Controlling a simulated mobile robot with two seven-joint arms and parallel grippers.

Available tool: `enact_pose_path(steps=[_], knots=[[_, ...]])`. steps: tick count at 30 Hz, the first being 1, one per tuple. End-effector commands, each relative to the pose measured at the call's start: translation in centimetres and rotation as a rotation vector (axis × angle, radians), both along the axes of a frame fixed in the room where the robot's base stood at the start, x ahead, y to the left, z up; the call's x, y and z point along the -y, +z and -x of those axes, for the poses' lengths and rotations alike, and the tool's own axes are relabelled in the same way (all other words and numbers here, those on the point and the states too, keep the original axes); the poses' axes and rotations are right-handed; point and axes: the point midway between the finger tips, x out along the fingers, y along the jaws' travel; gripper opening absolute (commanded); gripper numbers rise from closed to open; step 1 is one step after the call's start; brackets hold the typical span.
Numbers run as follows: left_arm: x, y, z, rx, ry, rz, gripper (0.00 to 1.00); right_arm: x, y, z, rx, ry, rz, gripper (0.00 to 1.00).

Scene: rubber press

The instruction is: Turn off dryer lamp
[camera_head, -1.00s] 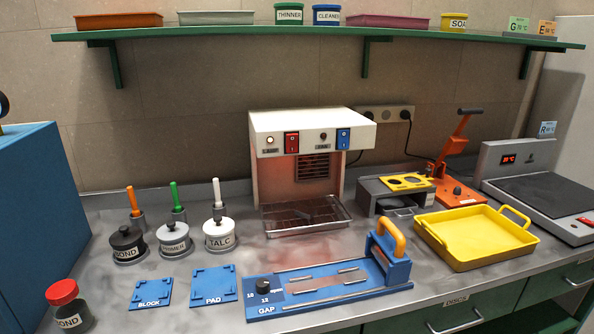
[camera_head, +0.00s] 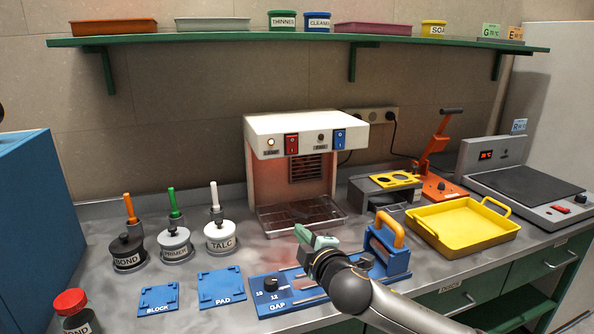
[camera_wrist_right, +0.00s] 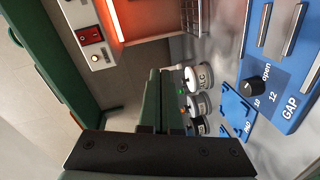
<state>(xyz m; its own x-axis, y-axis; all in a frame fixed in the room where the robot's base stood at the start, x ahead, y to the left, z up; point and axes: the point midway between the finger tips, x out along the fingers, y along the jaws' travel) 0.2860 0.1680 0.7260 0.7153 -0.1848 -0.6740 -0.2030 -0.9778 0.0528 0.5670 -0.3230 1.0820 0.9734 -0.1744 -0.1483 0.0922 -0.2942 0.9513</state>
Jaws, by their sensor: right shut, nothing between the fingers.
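The white dryer (camera_head: 306,132) stands at the back middle of the bench. Its front has a red switch (camera_head: 291,144) beside a lit round indicator (camera_head: 271,142), and a blue switch (camera_head: 340,139) further right. A reddish glow shows inside it. In the right wrist view, the glowing lamp (camera_wrist_right: 114,20) and the red switch (camera_wrist_right: 89,36) are at upper left. My right gripper (camera_head: 302,234) is shut and empty, below and in front of the dryer, above the blue GAP plate (camera_head: 268,300). It touches neither switch. Its fingers (camera_wrist_right: 154,88) also show in the wrist view. My left gripper is out of view.
A wire tray (camera_head: 302,216) lies at the dryer's foot. Lidded pots, including TALC (camera_head: 221,238), stand to the left. A yellow tray (camera_head: 463,226) and an orange lever press (camera_head: 436,160) are to the right. The green shelf (camera_head: 300,39) runs above.

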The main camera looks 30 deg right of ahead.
Motion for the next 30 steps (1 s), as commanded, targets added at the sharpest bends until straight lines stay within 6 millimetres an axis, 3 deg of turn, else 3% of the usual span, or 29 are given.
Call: enact_pose_path(steps=[1,3,6,10,15,30], knots=[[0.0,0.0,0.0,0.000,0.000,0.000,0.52,1.2,2.6,-0.9,0.048,-0.002,0.068,0.00],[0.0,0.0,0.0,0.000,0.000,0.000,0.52,2.4,5.4,-1.7,0.100,-0.003,0.144,0.00],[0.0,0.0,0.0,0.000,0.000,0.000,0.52,3.8,8.7,-2.4,0.156,-0.009,0.232,0.00],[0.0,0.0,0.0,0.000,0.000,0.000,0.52,5.0,11.3,-2.8,0.197,-0.017,0.300,0.00],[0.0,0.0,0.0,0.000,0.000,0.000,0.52,5.4,12.4,-2.9,0.213,-0.020,0.327,0.00],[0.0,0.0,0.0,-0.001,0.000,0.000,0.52,5.2,12.4,-2.7,0.212,-0.021,0.325,0.00]])
